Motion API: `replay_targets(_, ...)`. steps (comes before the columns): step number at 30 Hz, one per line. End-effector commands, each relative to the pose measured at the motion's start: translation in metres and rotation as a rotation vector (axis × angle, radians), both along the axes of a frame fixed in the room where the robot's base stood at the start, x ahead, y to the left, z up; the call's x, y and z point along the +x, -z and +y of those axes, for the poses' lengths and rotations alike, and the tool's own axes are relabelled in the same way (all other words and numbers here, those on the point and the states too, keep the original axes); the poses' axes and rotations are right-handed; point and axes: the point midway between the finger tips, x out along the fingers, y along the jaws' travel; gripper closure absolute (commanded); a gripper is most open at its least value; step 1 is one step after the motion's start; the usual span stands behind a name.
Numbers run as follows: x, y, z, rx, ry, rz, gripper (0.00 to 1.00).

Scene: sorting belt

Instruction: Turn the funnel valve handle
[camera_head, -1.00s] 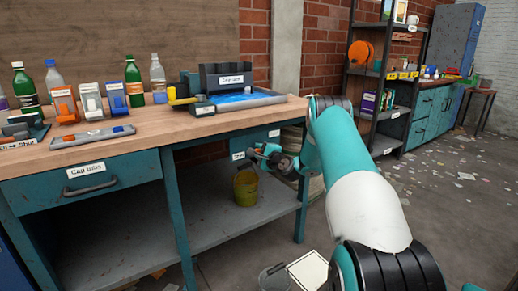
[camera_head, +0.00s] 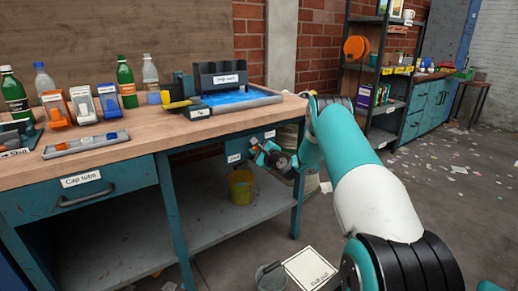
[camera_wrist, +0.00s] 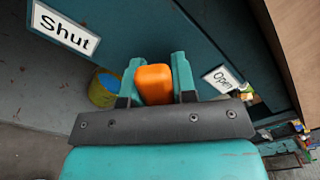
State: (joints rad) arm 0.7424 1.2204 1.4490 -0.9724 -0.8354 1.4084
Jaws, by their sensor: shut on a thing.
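The orange valve handle (camera_wrist: 154,84) shows in the wrist view between the two teal fingers of my gripper (camera_wrist: 156,80), which are shut on it. A "Shut" label (camera_wrist: 64,28) is to the left of the handle and an "Open" label (camera_wrist: 222,79) is to its right. In the head view my gripper (camera_head: 257,146) is at the teal panel under the right part of the workbench, beside the "Shut" label (camera_head: 234,158). The handle is too small and covered to make out there. The funnel itself cannot be made out.
A yellow bucket (camera_head: 242,187) stands on the lower shelf below my gripper, and also shows in the wrist view (camera_wrist: 104,88). The workbench top (camera_head: 150,128) carries bottles, dispensers and a blue tray. A grey bucket (camera_head: 272,277) and pale mat (camera_head: 312,268) are on the floor.

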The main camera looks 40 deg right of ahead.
Motion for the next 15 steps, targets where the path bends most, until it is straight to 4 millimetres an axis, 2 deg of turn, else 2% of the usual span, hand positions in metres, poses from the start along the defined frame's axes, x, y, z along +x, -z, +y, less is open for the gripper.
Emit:
replay_targets(3,-0.0010,0.0015,-0.0007,0.001,0.002,0.002,1.00)
replay_targets(4,-0.0010,0.0015,-0.0008,0.001,0.002,0.002,0.72)
replay_targets(7,-0.0010,0.0014,-0.0008,0.000,0.002,0.003,0.49)
replay_targets(15,-0.0009,0.0006,-0.0005,-0.001,0.002,0.001,0.49)
